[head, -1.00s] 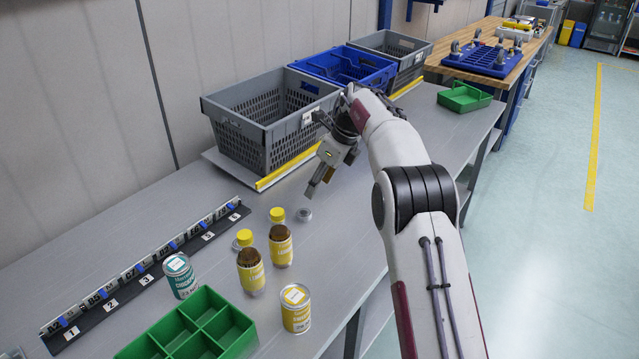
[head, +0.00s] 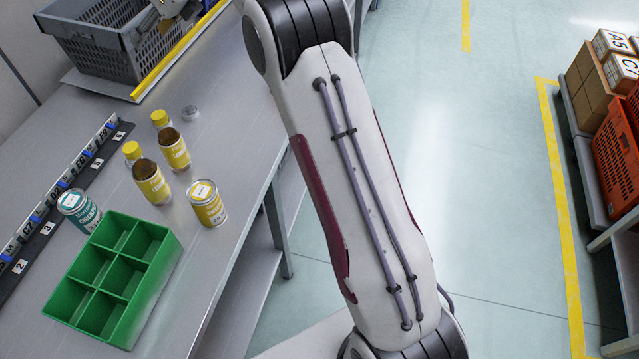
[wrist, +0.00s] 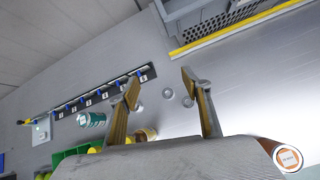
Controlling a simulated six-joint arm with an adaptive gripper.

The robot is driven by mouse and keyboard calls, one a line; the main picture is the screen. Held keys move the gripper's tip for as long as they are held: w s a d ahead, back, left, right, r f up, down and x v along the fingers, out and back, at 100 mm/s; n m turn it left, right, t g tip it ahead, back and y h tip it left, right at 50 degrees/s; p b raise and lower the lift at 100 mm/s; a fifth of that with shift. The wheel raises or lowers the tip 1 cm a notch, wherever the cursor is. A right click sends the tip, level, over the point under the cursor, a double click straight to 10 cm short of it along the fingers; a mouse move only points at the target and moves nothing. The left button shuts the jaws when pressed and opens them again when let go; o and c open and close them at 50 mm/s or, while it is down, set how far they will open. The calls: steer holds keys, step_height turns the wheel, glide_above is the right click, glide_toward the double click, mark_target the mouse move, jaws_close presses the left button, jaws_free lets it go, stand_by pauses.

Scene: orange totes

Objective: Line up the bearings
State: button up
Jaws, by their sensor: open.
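A small grey ring-shaped bearing (head: 190,113) lies flat on the grey table beyond the yellow-capped bottles. In the wrist view one bearing (wrist: 167,93) lies between my fingers' lines and another (wrist: 187,101) lies close to the right finger. A third small round shape (wrist: 138,106) shows beside the left finger, partly hidden. My gripper (wrist: 161,77) is open and empty, with its fingers spread above the table. In the head view only part of it shows at the top edge, near the grey crate. A black numbered rail (head: 48,228) with labels runs along the table's left side.
Two yellow-capped bottles (head: 151,182), a yellow can (head: 207,204) and a teal can (head: 78,210) stand near the green divided tray (head: 168,262). A grey crate (head: 92,50) stands behind a yellow strip. Bare table lies right of the bottles.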

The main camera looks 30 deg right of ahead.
step_height(320, 180, up, 20)
steer(key=s+d+m+t, duration=0.1)
steer(key=s+m+t, duration=0.1)
steer(key=m+t, duration=0.6)
steer(key=s+d+r+m+t+h, duration=0.2)
steer(key=s+d+r+m+h, duration=0.45)
steer(key=s+d+m, duration=0.55)
steer(key=s+d+f+m+g+h, duration=0.25)
steer(key=s+f+m, duration=0.25)
steer(key=s+m, duration=0.25)
steer(key=s+d+f+m+g+h, duration=0.1)
steer(key=s+d+f+m+g, duration=0.15)
steer(key=s+f+m, duration=0.4)
steer(key=s+a+f+m+g+y, duration=0.1)
steer(key=s+a+f+m+g, duration=0.1)
steer(key=s+f, duration=0.3)
steer(key=s+a+f+m+g+y, duration=0.1)
steer(key=s+f, duration=0.5)
steer(key=s, duration=0.6)
steer(key=s+a+f+m+g+y, duration=0.1)
steer(key=s+a+f+m+g, duration=0.2)
steer(key=s, duration=0.6)
step_height(320, 180, down, 3)
steer(key=shift+a+f+m+y, duration=0.1)
steer(key=shift+a+m+y, duration=0.2)
steer(key=shift+m, duration=0.9)
